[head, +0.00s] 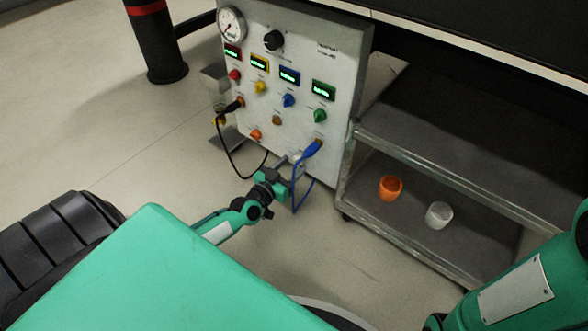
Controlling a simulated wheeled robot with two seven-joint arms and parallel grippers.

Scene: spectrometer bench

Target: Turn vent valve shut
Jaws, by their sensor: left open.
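A blue cable (296,190) hangs close beside my left gripper, and a black cable (228,152) loops to its left. A grey cart (390,235) on the right holds an orange cup (390,188) and a white cup (438,215).

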